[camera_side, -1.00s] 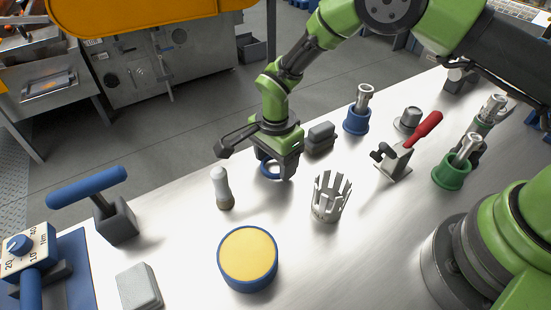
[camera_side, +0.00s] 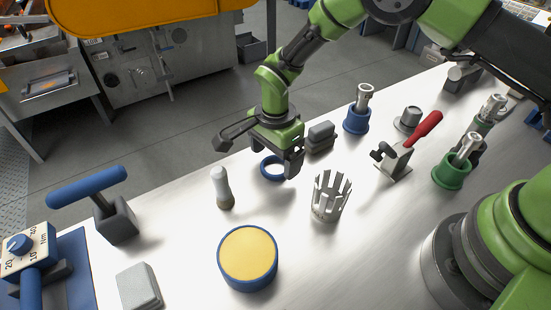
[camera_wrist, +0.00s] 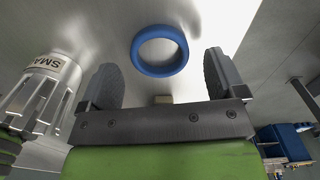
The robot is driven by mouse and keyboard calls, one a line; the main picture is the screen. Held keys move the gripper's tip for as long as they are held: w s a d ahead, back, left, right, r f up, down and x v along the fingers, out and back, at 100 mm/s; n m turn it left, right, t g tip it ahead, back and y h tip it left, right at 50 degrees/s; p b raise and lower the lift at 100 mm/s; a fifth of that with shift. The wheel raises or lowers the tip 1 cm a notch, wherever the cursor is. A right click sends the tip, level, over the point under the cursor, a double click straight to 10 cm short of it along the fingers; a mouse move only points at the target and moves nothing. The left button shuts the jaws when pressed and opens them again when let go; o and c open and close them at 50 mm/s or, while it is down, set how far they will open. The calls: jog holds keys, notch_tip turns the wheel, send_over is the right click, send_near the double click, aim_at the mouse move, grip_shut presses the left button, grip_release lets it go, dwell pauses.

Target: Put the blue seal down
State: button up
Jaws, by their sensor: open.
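The blue seal (camera_side: 271,168) is a ring lying flat on the metal table, near its far edge. In the wrist view the blue seal (camera_wrist: 159,50) is whole and lies ahead of the fingertips, centred a little toward the right finger. My gripper (camera_side: 283,165) is open and empty, just above and beside the ring in the side view. In the wrist view my gripper (camera_wrist: 160,82) has its two dark fingers spread wide, with clear space between them and the ring.
A slotted metal cup (camera_side: 330,196) stands right of the ring, and a grey-white brush-like handle (camera_side: 222,187) stands left. A grey block (camera_side: 321,137) sits close behind the gripper. A yellow-topped blue round pad (camera_side: 248,257) is in front. Bare table (camera_side: 190,245) lies between them.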

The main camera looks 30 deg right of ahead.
jog(key=s+d+r+n+t, duration=0.1)
jog(key=d+r, duration=0.1)
jog(key=r, duration=0.7)
jog(key=s+d+r+n, duration=0.1)
jog(key=r, duration=0.9)
jog(key=s+d+r+n+t+y, duration=0.2)
jog(key=s+d+r+n, duration=0.3)
jog(key=r, duration=0.3)
jog(key=s+d+r+n+t, duration=0.1)
jog(key=s+d+n+t, duration=0.1)
jog(key=s, duration=0.5)
jog(key=s+d+r+n+t, duration=0.1)
jog(key=s+n+t, duration=0.1)
jog(key=s, duration=0.5)
jog(key=shift+s+d+r+n, duration=0.15)
jog(key=shift+s+d+n, duration=0.25)
jog(key=shift+n, duration=0.1)
